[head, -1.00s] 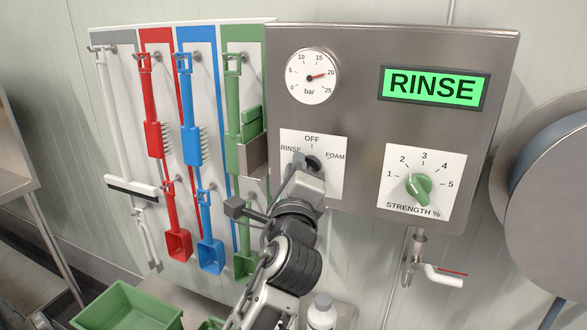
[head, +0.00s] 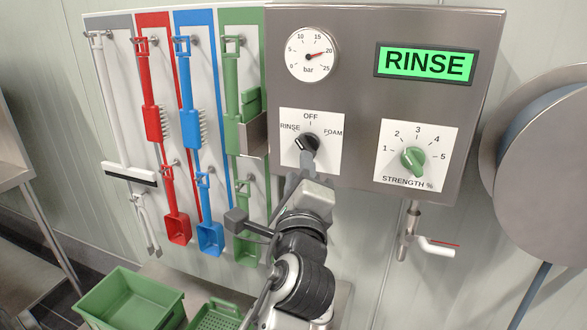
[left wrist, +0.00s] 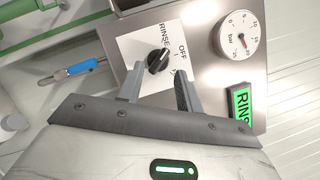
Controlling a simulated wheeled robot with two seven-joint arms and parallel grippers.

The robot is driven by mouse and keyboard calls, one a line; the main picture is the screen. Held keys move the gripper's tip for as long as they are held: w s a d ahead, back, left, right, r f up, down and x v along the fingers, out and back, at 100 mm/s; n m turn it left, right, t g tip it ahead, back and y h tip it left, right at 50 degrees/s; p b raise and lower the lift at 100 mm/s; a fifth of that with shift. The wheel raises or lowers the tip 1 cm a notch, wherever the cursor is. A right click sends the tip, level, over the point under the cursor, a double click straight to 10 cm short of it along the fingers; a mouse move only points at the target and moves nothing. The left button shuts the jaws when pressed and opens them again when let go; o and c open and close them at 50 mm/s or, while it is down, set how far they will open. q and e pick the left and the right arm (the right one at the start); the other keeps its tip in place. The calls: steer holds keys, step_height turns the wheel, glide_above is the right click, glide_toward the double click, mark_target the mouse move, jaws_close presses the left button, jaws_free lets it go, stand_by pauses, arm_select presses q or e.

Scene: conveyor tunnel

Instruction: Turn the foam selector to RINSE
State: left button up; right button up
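The foam selector (head: 308,143) is a black knob on a white plate marked RINSE, OFF and FOAM. Its pointer is turned to the left, towards RINSE. The green display (head: 426,63) above right reads RINSE. My left gripper (head: 303,168) is just below the selector, its fingers pointing up at it. In the left wrist view the selector (left wrist: 158,60) lies ahead of the gap between the two spread fingers of my left gripper (left wrist: 160,80). They appear clear of the knob and hold nothing. My right gripper is not in view.
Coloured brushes and scoops hang on a rack (head: 180,130) at left. A tap (head: 412,240) is under the panel; a hose reel (head: 545,160) stands right.

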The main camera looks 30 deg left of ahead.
arm_select(q)
steer(key=shift+o, duration=1.4)
steer(key=shift+w, duration=0.1)
steer(key=o, duration=0.4)
steer(key=shift+f, duration=0.25)
steer(key=shift+o, duration=0.2)
step_height(320, 180, down, 7)
steer(key=s+a+t+h, duration=0.1)
steer(key=s+a+h, duration=0.15)
steer(key=h, duration=0.55)
steer(key=s+a+r+n+t+h+b, duration=0.1)
steer(key=s+a+r+n+t+h, duration=0.15)
steer(key=s+r+n+h, duration=0.35)
steer(key=y, duration=0.2)
glide_toward(307, 146)
steer(key=p+x, duration=0.1)
steer(key=x, duration=0.7)
steer(key=shift+w+f+m+p, duration=0.2)
steer(key=shift+w+m+p, duration=0.15)
steer(key=shift+w+m, duration=0.1)
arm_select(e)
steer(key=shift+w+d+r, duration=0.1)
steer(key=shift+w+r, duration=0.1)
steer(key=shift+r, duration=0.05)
